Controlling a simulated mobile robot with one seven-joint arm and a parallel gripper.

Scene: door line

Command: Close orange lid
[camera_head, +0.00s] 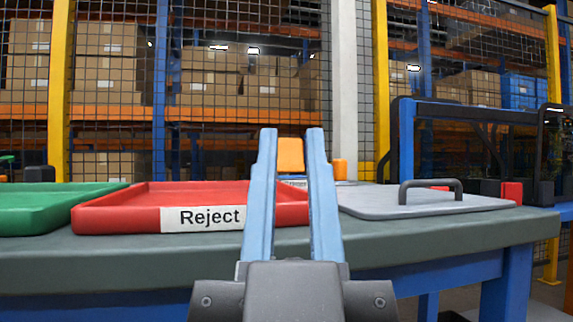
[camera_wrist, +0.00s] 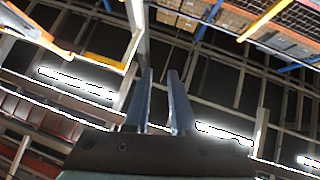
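An orange panel (camera_head: 291,155), which looks like the orange lid standing up, shows beyond the worktable's front, framed between my gripper's fingers. A pale labelled strip (camera_head: 294,183) shows just below it; the rest of its container is hidden behind the red tray and my fingers. My gripper (camera_head: 292,132) points up in front of the table with its two blue fingers apart and nothing between them. In the wrist view my gripper (camera_wrist: 160,75) is also open and empty against the ceiling; I cannot make out the lid there.
A red tray marked Reject (camera_head: 130,213) is left of my fingers, with a green tray (camera_head: 45,208) further left. A grey board with a dark handle (camera_head: 400,204) lies at right. A small orange cylinder (camera_head: 340,168) stands behind. The table's front strip (camera_head: 430,236) is clear.

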